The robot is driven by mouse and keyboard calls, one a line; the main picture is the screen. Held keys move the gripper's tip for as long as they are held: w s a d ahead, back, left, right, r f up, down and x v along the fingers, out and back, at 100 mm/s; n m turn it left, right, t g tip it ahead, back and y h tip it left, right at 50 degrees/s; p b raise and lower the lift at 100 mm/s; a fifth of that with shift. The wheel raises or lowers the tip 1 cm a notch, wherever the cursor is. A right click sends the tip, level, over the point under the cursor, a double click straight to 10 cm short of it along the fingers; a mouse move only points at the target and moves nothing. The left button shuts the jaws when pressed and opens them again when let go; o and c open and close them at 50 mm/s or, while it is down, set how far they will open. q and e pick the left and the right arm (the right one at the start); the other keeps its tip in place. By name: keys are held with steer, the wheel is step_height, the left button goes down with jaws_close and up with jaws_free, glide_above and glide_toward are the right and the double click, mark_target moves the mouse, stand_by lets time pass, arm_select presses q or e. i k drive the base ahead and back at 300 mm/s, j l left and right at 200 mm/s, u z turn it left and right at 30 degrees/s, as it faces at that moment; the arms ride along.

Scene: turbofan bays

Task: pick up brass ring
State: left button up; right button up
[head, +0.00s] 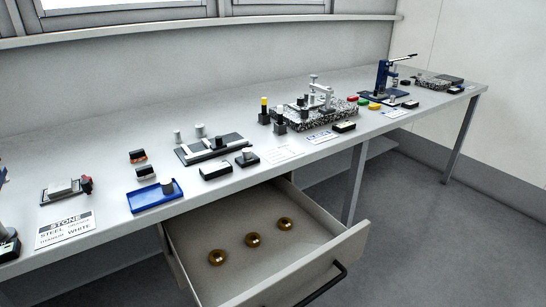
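Three brass rings lie in a row on the floor of an open drawer (318,262) below the bench. One brass ring (217,257) is at the left, another brass ring (253,240) is in the middle, and a third brass ring (285,224) is at the right. They lie flat and apart from each other. Neither of my grippers shows in the head view.
The grey bench (240,105) runs above the drawer and carries several fixtures. A blue tray (156,196) and a dark fixture plate (213,148) stand near its front edge. A dark handle (325,284) is on the drawer front. A bench leg (354,187) stands right of the drawer.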

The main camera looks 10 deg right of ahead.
mark_target(251, 235)
steer(key=i+l+u, duration=0.15)
steer(key=l, duration=0.5)
steer(key=l+u, duration=0.15)
steer(key=l, duration=0.45)
steer(key=l+u, duration=0.25)
steer(key=l, duration=0.3)
steer(key=l+u, duration=0.25)
steer(key=l, duration=0.3)
steer(key=l+u, duration=0.25)
steer(key=l, duration=0.25)
steer(key=k+l+u, duration=0.1)
steer(key=l+u, duration=0.15)
steer(key=l, duration=0.3)
steer(key=k+l+u, duration=0.1)
steer(key=l+u, duration=0.15)
steer(key=l, duration=0.25)
steer(key=k+l+u, duration=0.1)
steer(key=l+u, duration=0.4)
steer(key=l, duration=0.35)
steer(key=i+l, duration=0.1)
steer(key=l, duration=0.2)
steer(key=i+l+u, duration=0.1)
steer(key=l, duration=0.15)
steer(key=i+l, duration=0.1)
steer(key=l, duration=0.2)
steer(key=i, duration=0.25)
